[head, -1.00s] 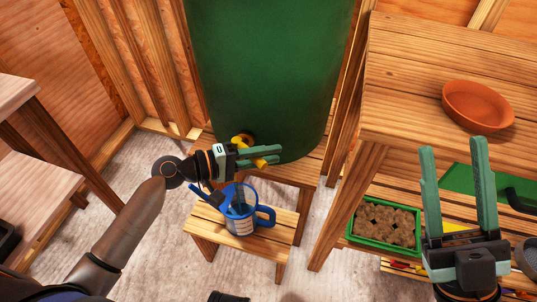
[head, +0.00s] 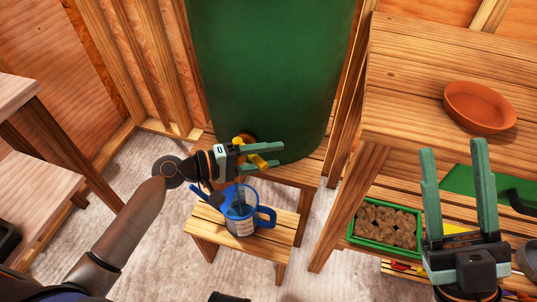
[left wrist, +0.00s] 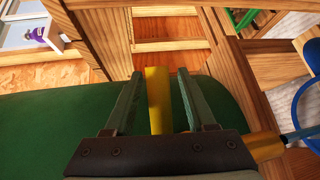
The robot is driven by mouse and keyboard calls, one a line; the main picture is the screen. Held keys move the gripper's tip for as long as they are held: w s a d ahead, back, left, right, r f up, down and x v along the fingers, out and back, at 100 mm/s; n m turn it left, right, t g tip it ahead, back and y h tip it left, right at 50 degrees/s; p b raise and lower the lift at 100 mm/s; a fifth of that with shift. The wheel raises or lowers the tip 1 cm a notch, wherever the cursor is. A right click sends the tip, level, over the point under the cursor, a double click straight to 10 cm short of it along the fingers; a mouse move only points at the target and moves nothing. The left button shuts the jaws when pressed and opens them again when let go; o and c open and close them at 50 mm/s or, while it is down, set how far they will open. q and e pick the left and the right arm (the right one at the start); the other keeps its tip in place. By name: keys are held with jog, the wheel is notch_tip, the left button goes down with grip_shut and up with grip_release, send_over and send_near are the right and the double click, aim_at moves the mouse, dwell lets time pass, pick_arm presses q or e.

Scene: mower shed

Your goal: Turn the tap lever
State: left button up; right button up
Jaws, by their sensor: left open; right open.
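A yellow tap (head: 243,140) sits low on the front of the green barrel (head: 270,70). Its yellow lever (left wrist: 158,100) stands between the two fingers of my left gripper (left wrist: 157,95) in the left wrist view, with gaps on both sides. In the head view my left gripper (head: 270,155) is open around the lever, which partly shows (head: 257,160). A bluish streak (left wrist: 300,133) shows at the tap's end in the left wrist view. My right gripper (head: 457,180) is open and empty at the right.
A blue can (head: 241,226) stands on a small wooden stool (head: 205,238) below the tap. A wooden bench (head: 400,80) at the right bears a terracotta saucer (head: 480,107). A wooden table (head: 40,180) stands at the left.

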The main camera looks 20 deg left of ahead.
pick_arm(q)
jog(key=p+v, duration=0.1)
jog(key=v, duration=1.1)
jog(key=shift+s+r, duration=0.15)
pick_arm(e)
jog(key=shift+w+d+f+m+h, duration=0.2)
jog(key=shift+w+f+m+h, duration=0.2)
jog(key=shift+w+m+h, duration=0.45)
pick_arm(q)
jog(key=shift+a, duration=0.2)
pick_arm(e)
jog(key=shift+s, duration=0.2)
